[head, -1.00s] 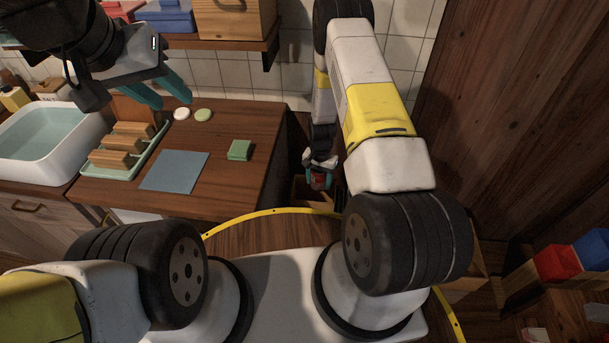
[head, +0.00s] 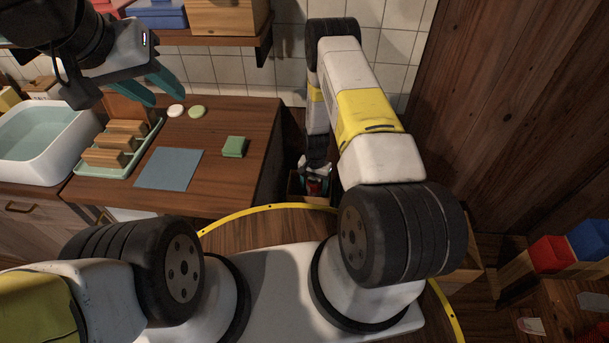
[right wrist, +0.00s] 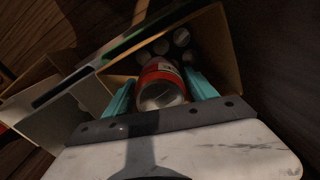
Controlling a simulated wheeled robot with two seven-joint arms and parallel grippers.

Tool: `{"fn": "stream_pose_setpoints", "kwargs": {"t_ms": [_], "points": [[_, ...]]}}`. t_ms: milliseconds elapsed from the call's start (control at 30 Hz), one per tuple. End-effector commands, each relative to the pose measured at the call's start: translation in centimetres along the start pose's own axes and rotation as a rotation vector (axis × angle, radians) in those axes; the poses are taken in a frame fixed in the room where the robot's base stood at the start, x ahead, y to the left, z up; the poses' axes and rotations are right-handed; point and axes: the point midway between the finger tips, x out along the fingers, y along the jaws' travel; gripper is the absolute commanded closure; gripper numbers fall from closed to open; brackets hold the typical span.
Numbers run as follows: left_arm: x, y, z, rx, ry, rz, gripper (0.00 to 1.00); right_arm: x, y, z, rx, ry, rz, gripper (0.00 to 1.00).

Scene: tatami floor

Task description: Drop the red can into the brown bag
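The red can (right wrist: 160,85) sits between the teal fingers of my right gripper (right wrist: 160,78) in the right wrist view, its round end facing the camera. The fingers touch its sides. The brown bag (right wrist: 218,45) shows as brown walls around and beyond the can, with several pale round-ended items (right wrist: 161,46) inside. In the head view, my right gripper (head: 315,176) is low beyond the counter's right end, at the bag (head: 295,184); the can is small and partly hidden there. How deep the can is cannot be told. My left gripper (head: 163,92) is open and empty above the counter.
A second brown open compartment or box (right wrist: 35,92) and a dark bar lie left of the can in the wrist view. The wooden counter (head: 225,185) carries a green sponge (head: 234,147), blue mat (head: 169,169) and rack (head: 112,158). Red (head: 551,254) and blue items stand right.

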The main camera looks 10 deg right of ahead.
Motion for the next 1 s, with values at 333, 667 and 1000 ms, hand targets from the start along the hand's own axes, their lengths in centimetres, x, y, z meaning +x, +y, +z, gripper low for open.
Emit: {"fn": "stream_pose_setpoints", "kwargs": {"t_ms": [333,667,1000], "points": [[0.0,0.0,0.0,0.0,0.0,0.0,0.64,-0.1,0.0,0.0,0.0,0.0,0.0,0.2],[0.0,0.0,0.0,0.0,0.0,0.0,0.64,-4.5,-0.1,-0.1,-0.001,0.002,-0.001,0.2],[0.0,0.0,0.0,0.0,0.0,0.0,0.64,-7.8,0.0,0.0,0.001,0.0,0.0,0.2]]}}
